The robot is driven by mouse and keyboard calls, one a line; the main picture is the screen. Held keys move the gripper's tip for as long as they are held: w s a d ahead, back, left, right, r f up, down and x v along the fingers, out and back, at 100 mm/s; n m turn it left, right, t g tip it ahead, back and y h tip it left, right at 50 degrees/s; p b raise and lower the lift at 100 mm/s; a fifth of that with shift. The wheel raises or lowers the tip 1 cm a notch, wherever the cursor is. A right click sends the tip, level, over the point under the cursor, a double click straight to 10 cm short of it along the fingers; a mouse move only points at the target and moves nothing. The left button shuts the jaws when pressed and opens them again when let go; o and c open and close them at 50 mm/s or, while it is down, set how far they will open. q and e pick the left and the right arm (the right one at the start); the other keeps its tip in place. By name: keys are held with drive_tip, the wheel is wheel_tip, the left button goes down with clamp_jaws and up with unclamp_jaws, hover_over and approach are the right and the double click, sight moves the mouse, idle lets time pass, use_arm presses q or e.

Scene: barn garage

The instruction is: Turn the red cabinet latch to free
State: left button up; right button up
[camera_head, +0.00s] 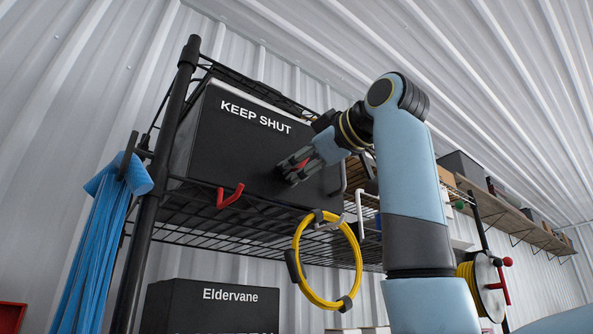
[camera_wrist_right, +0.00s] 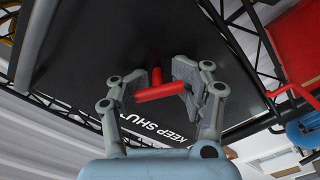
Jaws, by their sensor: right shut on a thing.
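The black cabinet (camera_head: 225,150) marked "KEEP SHUT" stands on a black wire shelf. Its red latch (camera_wrist_right: 160,92) is a T-shaped handle on the cabinet's front, seen between my fingers in the right wrist view. In the head view only a bit of red shows there, the rest hidden by the fingers. My right gripper (camera_head: 293,168) reaches the front's right part from the right and is shut on the latch. It also shows in the right wrist view (camera_wrist_right: 161,82), one finger on each side of the handle. My left gripper is not in view.
A red hook (camera_head: 230,197) sits on the shelf's front edge (camera_head: 260,207), left of my gripper. A yellow coiled hose (camera_head: 297,262) hangs below it. A black "Eldervane" box (camera_head: 190,308) stands lower down.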

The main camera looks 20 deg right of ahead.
drive_tip(key=n+b, duration=0.1)
drive_tip(key=n, duration=0.1)
drive_tip(key=shift+d+n, duration=0.1)
drive_tip(key=shift+n, duration=0.2)
clamp_jaws()
drive_tip(key=shift+r+n+b, duration=0.1)
drive_tip(key=shift+n+b, duration=0.55)
drive_tip(key=shift+n, duration=1.15)
drive_tip(key=o, duration=0.6)
unclamp_jaws()
drive_tip(key=shift+c, duration=0.2)
drive_tip(key=o, duration=0.7)
drive_tip(key=shift+s+d, duration=0.1)
drive_tip(key=shift+d, duration=0.15)
drive_tip(key=shift+c, duration=0.2)
drive_tip(key=shift+o, duration=0.9)
drive_tip(key=shift+a, duration=0.1)
